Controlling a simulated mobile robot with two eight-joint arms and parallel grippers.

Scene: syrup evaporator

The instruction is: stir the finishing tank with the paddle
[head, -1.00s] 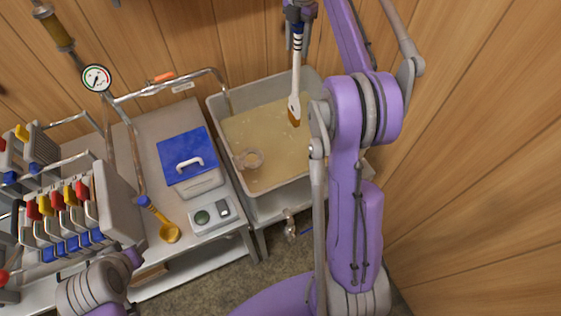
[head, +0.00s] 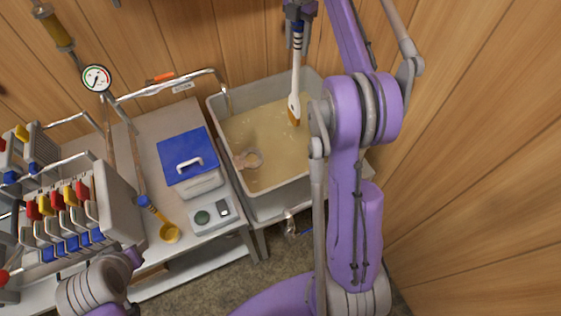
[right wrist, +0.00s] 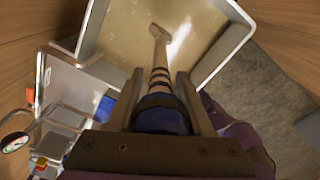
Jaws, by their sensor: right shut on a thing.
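The finishing tank (head: 271,201) is a grey open basin of cloudy yellowish liquid (head: 262,126), standing against the wooden wall. My right gripper (head: 298,14) is high over the tank's back right part and is shut on the paddle (head: 296,75). The paddle has a white shaft with dark bands and a brown tip. It hangs nearly upright, its tip at or just above the liquid; I cannot tell if it touches. In the right wrist view the paddle (right wrist: 160,58) runs from between the fingers (right wrist: 158,105) toward the liquid. My left gripper is not in view.
A pipe with a gauge (head: 96,78) reaches over the tank's rim.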

